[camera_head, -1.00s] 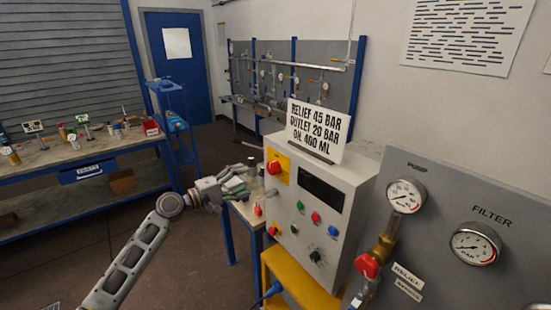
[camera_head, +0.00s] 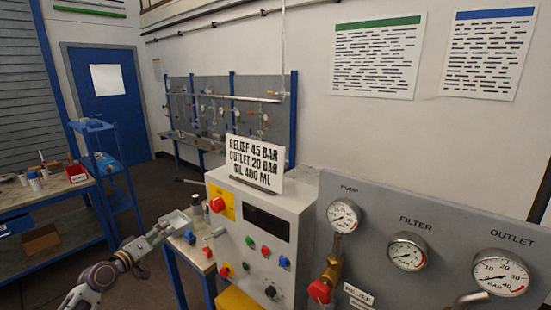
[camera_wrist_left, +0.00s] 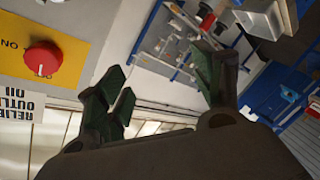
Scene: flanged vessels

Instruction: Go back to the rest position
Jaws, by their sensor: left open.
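My left gripper (camera_head: 176,222) is at the left of the grey control box in the head view, over the small side table, with its arm coming from the lower left. Its fingers are small and hard to make out there. In the left wrist view the dark green fingers of the left gripper (camera_wrist_left: 166,85) are spread wide with nothing between them. My right gripper is in neither view.
The grey control box (camera_head: 262,224) has a red knob, which shows close in the wrist view (camera_wrist_left: 43,59), and carries a sign (camera_head: 256,162). A gauge panel (camera_head: 450,235) stands right. A workbench (camera_head: 60,190) and blue rack (camera_head: 118,200) stand left. Floor between is open.

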